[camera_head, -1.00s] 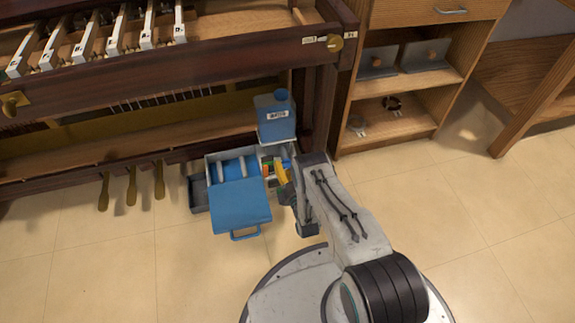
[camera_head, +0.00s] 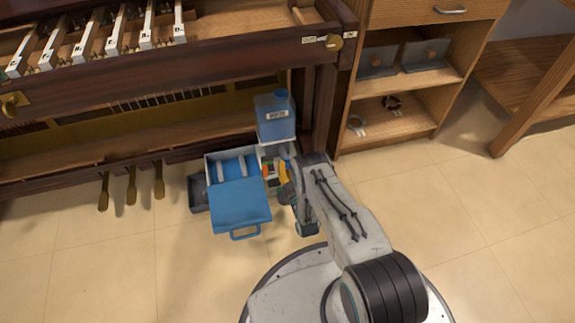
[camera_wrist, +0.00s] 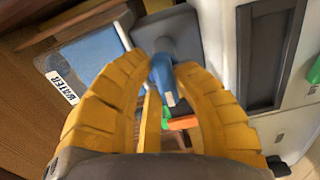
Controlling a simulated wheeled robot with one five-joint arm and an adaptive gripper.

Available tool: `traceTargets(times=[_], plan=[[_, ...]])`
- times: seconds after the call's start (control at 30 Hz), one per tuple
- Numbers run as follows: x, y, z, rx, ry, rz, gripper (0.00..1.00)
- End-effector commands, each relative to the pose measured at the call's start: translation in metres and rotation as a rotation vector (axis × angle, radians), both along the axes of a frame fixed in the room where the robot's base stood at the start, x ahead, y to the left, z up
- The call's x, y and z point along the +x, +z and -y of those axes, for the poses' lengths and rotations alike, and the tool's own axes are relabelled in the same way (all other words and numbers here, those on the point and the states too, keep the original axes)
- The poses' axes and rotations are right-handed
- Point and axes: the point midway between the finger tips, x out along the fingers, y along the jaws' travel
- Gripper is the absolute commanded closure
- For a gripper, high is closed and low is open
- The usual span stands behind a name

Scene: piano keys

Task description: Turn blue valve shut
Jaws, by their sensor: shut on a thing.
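The blue valve (camera_wrist: 165,82) shows in the wrist view as a short blue handle in front of a dark grey square plate. My gripper's yellow fingers (camera_wrist: 158,76) stand on either side of it and are shut on it. In the head view my gripper (camera_head: 284,172) is low, at the right side of the opened case below the blue water container. The valve itself is hidden there behind my gripper and arm.
A blue container labelled WATER (camera_head: 275,122) stands behind the case. A blue-lidded open case (camera_head: 240,205) lies on the floor, with green and orange parts near my gripper. The piano frame (camera_head: 322,110) and wooden shelves (camera_head: 410,125) stand behind. The floor at right is clear.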

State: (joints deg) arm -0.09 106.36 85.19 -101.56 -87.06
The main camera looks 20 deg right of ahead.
Motion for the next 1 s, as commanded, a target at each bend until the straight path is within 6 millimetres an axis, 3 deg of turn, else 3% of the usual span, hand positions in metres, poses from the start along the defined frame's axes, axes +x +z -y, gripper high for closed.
traceTargets(times=[1.0], plan=[[0.0008,-0.0002,0.0023,0.899,-0.003,0.002,1.0]])
